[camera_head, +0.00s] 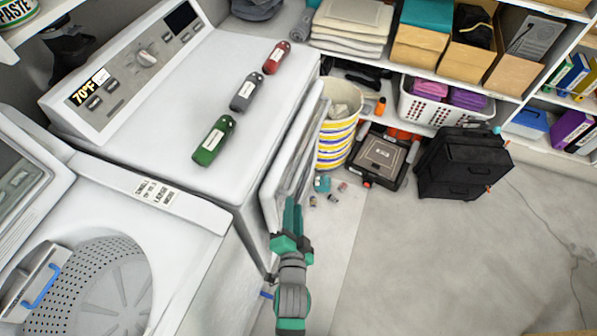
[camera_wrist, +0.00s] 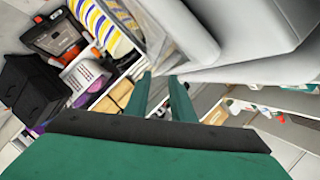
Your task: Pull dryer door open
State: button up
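The white dryer (camera_head: 235,85) stands at the left, beside a top-loading washer. Its door (camera_head: 293,150) is ajar, swung a little away from the dryer's front, with a narrow gap along the body. My gripper (camera_head: 292,208) is at the near lower edge of the door, fingers pointing up along it. In the wrist view the two green fingers (camera_wrist: 160,82) are parted, with a visible space between them. White dryer surfaces (camera_wrist: 240,35) lie just beyond the fingertips. Whether a finger touches the door, I cannot tell.
Three bottles, green (camera_head: 213,142), grey (camera_head: 246,92) and red (camera_head: 276,57), lie on the dryer top. A striped basket (camera_head: 338,125) stands close beyond the door, with small items on the floor. The floor at right is clear.

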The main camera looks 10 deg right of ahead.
aim_at(298, 178)
jog(key=shift+m, duration=0.6)
jog(key=x, duration=0.4)
jog(key=d+r+x, duration=0.1)
jog(key=x, duration=0.8)
jog(key=shift+w+d, duration=0.25)
jog(key=shift+w, duration=0.1)
grip_shut()
